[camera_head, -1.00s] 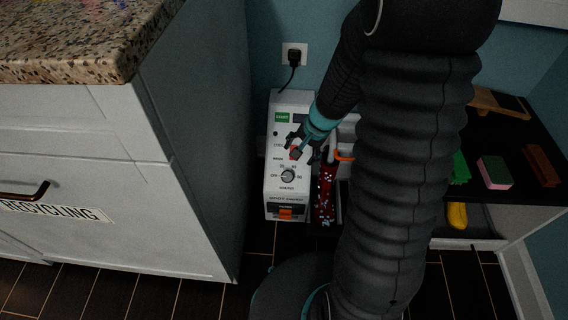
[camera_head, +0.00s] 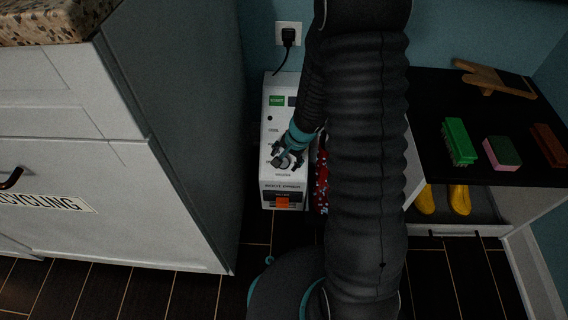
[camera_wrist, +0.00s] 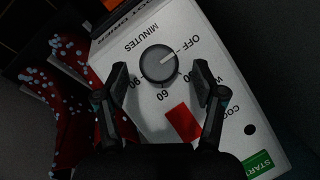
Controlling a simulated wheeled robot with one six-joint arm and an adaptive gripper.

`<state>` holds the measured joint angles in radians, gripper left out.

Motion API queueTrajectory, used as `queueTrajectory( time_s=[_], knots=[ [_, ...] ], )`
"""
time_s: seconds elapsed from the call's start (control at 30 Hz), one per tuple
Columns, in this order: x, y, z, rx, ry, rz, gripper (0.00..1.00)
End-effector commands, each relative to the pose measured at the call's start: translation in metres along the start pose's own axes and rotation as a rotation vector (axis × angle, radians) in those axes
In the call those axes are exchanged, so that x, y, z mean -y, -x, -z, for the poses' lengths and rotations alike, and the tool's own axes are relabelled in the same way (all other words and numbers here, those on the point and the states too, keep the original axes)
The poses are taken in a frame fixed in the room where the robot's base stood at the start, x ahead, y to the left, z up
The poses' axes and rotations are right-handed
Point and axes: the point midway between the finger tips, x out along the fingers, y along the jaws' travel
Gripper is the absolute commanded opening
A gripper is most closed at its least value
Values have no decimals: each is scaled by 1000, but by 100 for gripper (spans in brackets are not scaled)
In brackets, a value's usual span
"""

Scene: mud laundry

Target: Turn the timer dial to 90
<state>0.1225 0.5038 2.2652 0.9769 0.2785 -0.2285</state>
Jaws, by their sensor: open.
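The timer dial (camera_wrist: 158,65) is a round grey knob on the white machine (camera_wrist: 225,75). Its white pointer line aims toward the OFF mark. The marks 60 and 90 show around the dial, with MINUTES printed beside it. My gripper (camera_wrist: 159,75) is open, with one finger on each side of the dial in the wrist view. I cannot tell whether either finger touches it. In the head view my gripper (camera_head: 285,160) is over the machine's front panel and hides the dial.
A red rocker switch (camera_wrist: 184,122) and a green START label (camera_wrist: 258,165) are on the same panel. Red spotted boots (camera_wrist: 75,90) stand close beside the machine. The white cabinet (camera_head: 75,150) is to the left, and a dark-topped bench (camera_head: 470,110) with brushes is to the right.

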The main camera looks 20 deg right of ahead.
Motion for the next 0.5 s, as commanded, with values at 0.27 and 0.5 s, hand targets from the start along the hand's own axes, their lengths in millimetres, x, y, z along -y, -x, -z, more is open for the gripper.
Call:
queueTrajectory(
  time_s=[0.27,0.5],
  knots=[
    [0,-16,-1,0,0,0,69],
    [0,-15,0,0,0,0,67]
  ],
)
